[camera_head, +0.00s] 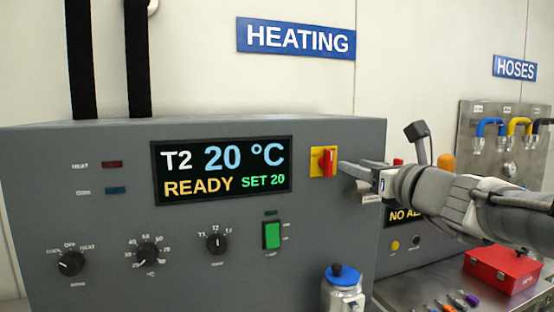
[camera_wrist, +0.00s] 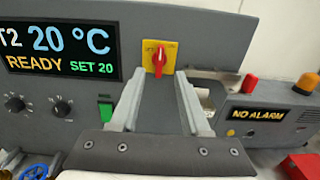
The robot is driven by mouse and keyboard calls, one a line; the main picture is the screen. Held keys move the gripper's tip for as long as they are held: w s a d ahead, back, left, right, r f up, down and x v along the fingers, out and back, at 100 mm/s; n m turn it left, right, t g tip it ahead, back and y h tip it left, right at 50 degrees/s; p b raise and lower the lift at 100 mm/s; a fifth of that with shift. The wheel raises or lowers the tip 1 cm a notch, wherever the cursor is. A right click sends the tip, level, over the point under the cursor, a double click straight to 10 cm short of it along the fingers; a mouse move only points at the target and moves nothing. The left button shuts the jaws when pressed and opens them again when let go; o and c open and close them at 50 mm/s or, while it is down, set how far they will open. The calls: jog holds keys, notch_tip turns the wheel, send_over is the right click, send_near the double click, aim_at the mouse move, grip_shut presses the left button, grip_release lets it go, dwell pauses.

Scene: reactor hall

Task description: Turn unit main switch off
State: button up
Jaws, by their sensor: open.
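The unit main switch (camera_head: 327,163) is a red rotary handle on a yellow plate, on the grey heating unit's front (camera_head: 105,222) just right of its display. In the wrist view the red handle (camera_wrist: 159,60) points upright on its yellow plate. My gripper (camera_head: 350,172) reaches in from the right with its fingers close to the switch. In the wrist view my gripper (camera_wrist: 158,88) is open, its two fingers apart with the switch ahead between them. Nothing is held. I cannot tell whether a fingertip touches the panel.
The display (camera_head: 222,170) reads T2 20 °C, READY, SET 20. Below are knobs (camera_head: 70,262) and a green rocker (camera_head: 271,235). A blue-capped bottle (camera_head: 343,290) stands in front. Right are a NO ALARM unit (camera_wrist: 257,114), a red box (camera_head: 502,268) and hose hooks (camera_head: 505,135).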

aim_at(332, 157)
jog(key=x, duration=0.9)
jog(key=shift+w+a+f, duration=0.1)
jog(key=shift+w, duration=0.25)
grip_shut()
